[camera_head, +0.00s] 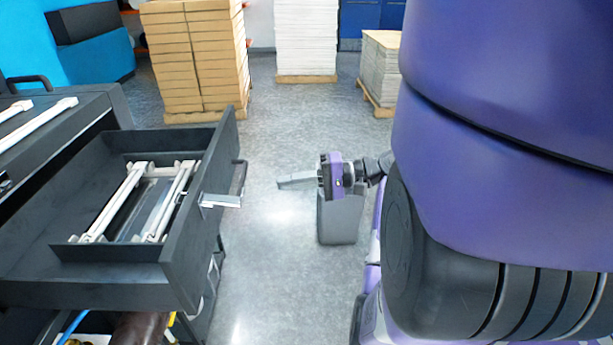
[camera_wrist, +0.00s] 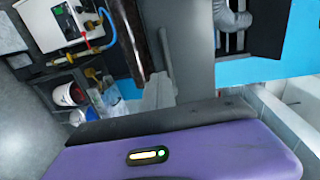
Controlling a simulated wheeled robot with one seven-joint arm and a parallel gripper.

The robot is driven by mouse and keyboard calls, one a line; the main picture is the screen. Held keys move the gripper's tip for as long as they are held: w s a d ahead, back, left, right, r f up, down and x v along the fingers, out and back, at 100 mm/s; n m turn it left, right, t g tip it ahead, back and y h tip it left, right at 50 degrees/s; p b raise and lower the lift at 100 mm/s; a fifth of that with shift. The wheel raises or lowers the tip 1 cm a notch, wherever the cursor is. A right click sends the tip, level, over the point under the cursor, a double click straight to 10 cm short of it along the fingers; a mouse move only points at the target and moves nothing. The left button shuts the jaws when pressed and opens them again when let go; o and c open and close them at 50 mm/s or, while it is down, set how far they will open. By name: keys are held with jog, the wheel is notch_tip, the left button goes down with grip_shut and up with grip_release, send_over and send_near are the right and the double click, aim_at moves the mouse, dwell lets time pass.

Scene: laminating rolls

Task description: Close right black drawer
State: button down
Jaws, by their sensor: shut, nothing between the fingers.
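The black drawer (camera_head: 190,235) is pulled out at the left of the head view, with two pale rails or bars lying inside. Its front panel faces right and carries a dark handle with a metal bracket (camera_head: 222,200). My gripper (camera_head: 280,183) is to the right of the drawer front, apart from it across a gap of floor. Its grey fingers point left towards the handle and are shut on nothing. In the wrist view the fingers (camera_wrist: 157,92) show above my purple gripper body.
Stacked cartons (camera_head: 195,55), a white stack (camera_head: 306,38) and a pallet stack (camera_head: 381,68) stand at the back. A white box (camera_wrist: 62,20) and a shelf show in the wrist view. Floor between drawer and gripper is clear.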

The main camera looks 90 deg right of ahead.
jog(key=w+p, duration=0.2)
jog(key=w, duration=0.5)
jog(key=shift+r, duration=0.2)
jog(key=shift+a, duration=0.1)
